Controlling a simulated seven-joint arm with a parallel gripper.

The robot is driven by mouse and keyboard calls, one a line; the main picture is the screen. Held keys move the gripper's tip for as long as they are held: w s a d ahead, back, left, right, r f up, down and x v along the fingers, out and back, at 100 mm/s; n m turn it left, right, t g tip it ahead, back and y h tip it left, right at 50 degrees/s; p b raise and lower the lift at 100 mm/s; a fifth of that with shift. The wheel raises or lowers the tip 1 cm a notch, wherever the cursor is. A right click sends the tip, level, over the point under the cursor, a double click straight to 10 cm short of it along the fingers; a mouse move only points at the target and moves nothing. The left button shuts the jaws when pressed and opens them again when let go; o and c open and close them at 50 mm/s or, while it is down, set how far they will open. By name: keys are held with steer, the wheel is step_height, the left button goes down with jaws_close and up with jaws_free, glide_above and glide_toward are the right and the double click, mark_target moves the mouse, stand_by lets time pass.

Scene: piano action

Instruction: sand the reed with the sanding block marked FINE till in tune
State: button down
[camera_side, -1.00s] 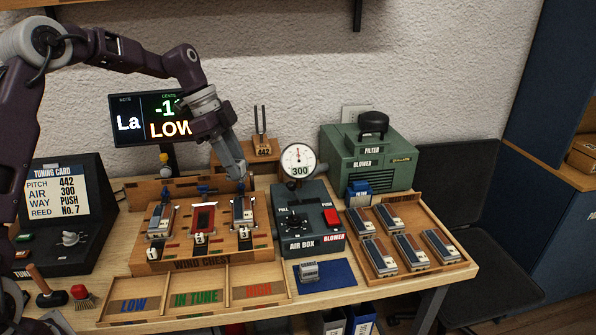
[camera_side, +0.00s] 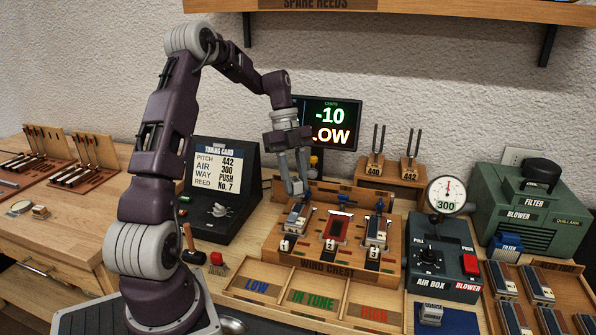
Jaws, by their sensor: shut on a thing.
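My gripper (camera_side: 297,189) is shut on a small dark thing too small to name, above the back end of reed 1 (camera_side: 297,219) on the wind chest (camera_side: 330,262). A red piece (camera_side: 335,229) lies in the middle place 2, and another reed (camera_side: 377,232) in place 3. A small grey-blue block (camera_side: 431,315) sits on the blue mat; its label is too small to read surely. I cannot make out a block marked FINE. The tuner screen (camera_side: 329,122) reads -10 cents, LOW. The tuning card (camera_side: 222,168) says pitch 442, air 300, push, reed No. 7.
Sorting trays (camera_side: 312,305) marked LOW, IN TUNE and HIGH lie in front and look empty. The air box (camera_side: 440,262) stands right under a gauge (camera_side: 445,195) reading 300. A reed tray (camera_side: 573,299) is at far right. Tuning forks (camera_side: 391,168) stand behind the chest.

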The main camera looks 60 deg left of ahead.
steer(key=shift+f, duration=3.75)
steer(key=shift+s+a+f, duration=0.15)
steer(key=shift+s+a, duration=0.55)
steer(key=shift+w+d+r, duration=0.25)
steer(key=shift+w+d, duration=0.45)
steer(key=shift+d, duration=0.05)
steer(key=shift+s+a+r, duration=0.15)
steer(key=shift+s+a, duration=0.55)
steer(key=shift+a, duration=0.05)
steer(key=shift+s+r, duration=0.1)
steer(key=shift+r, duration=0.1)
step_height(320, 180, up, 7)
steer(key=shift+f, duration=0.15)
stand_by(1.4)
